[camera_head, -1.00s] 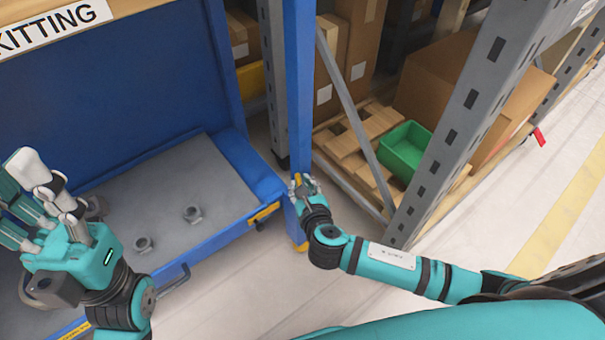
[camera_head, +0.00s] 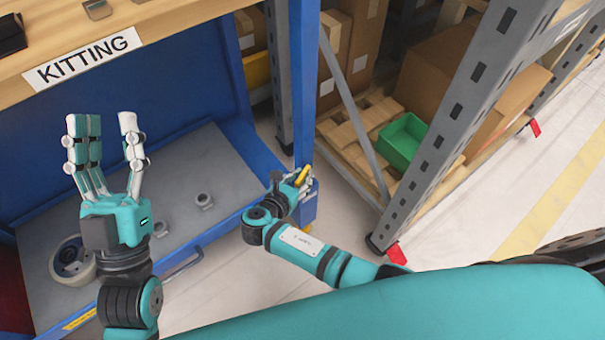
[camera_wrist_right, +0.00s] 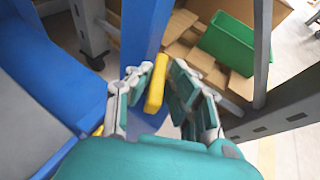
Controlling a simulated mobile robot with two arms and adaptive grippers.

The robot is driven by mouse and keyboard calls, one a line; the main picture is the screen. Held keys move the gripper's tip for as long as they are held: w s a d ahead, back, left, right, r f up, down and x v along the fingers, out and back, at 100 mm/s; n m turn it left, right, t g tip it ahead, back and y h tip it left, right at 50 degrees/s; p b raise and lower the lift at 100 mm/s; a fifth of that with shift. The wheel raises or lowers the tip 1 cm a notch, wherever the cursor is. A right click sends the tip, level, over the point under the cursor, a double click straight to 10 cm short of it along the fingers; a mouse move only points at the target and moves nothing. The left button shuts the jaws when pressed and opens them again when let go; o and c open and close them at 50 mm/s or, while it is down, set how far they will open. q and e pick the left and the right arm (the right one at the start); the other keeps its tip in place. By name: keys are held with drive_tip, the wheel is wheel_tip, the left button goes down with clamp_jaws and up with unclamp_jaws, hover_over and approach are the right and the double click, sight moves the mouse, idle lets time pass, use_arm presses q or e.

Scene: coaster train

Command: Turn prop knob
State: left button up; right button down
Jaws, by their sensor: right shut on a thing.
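A yellow bar-shaped knob (camera_head: 302,176) is at the right front of the blue workbench, beside its blue leg. My right gripper (camera_head: 296,181) is shut on it. In the right wrist view the yellow knob (camera_wrist_right: 156,84) stands upright between the teal-and-white fingers of the right gripper (camera_wrist_right: 163,76). Where the knob joins its base is hidden. My left gripper (camera_head: 108,130) is open and empty, fingers up, above the grey shelf at the left.
The grey shelf (camera_head: 180,170) holds a round wheel-like part (camera_head: 70,262) and small grey rings (camera_head: 204,200). A KITTING sign (camera_head: 82,58) is on the bench edge. A grey rack post (camera_head: 455,120) and a green bin (camera_head: 402,142) stand to the right.

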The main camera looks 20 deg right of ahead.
drive_tip(key=shift+w+a+r+m+g+h, duration=0.1)
drive_tip(key=shift+w+a+m+g+h, duration=0.1)
drive_tip(key=shift+a+m+g+h, duration=0.3)
drive_tip(key=shift+d+m, duration=0.2)
drive_tip(key=shift+m, duration=0.1)
drive_tip(key=c, duration=1.3)
unclamp_jaws()
drive_tip(key=shift+d, duration=0.1)
wheel_tip(320, 180, up, 10)
